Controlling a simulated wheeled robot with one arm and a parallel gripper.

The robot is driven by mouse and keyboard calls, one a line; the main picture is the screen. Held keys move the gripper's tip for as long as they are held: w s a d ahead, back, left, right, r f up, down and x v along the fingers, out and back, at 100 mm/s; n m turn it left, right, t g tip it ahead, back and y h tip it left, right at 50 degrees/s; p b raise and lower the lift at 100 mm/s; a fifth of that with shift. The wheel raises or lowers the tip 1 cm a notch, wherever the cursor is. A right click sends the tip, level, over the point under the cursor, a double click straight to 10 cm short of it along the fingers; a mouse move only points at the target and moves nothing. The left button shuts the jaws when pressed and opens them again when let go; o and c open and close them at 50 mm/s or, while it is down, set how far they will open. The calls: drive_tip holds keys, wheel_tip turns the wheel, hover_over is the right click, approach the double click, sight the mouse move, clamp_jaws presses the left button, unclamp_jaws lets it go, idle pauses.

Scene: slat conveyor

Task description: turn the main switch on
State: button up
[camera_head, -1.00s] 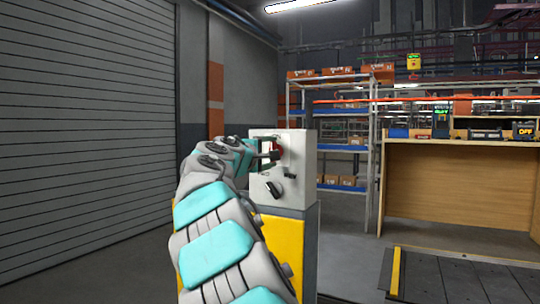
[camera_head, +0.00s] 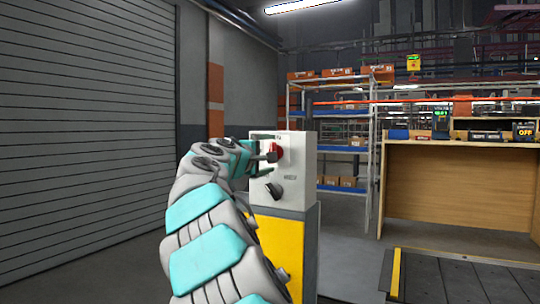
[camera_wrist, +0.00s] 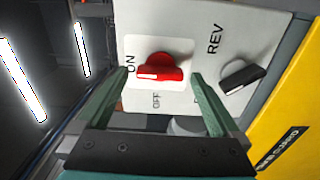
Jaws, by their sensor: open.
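The main switch is a red rotary knob (camera_wrist: 163,67) on a white plate marked ON and OFF. In the wrist view, ON is to its left and OFF below it. The white mark is at the left end of its handle, on the ON label's side and a little below that label. It also shows in the head view (camera_head: 276,152), partly covered by my gripper (camera_head: 270,147). My gripper (camera_wrist: 160,75) is open, one green finger on each side of the knob, with visible gaps. I cannot tell how far the fingertips are from the panel.
A black knob (camera_wrist: 243,76) marked REV sits beside the switch on the grey control box (camera_head: 301,165), which stands on a yellow pedestal (camera_head: 286,250). A wooden bench (camera_head: 460,190), shelving (camera_head: 340,160) and conveyor end (camera_head: 450,275) lie to the right. A shutter door is left.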

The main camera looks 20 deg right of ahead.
drive_tip(key=v, duration=0.6)
drive_tip(key=shift+a, duration=0.2)
drive_tip(key=shift+s, duration=0.1)
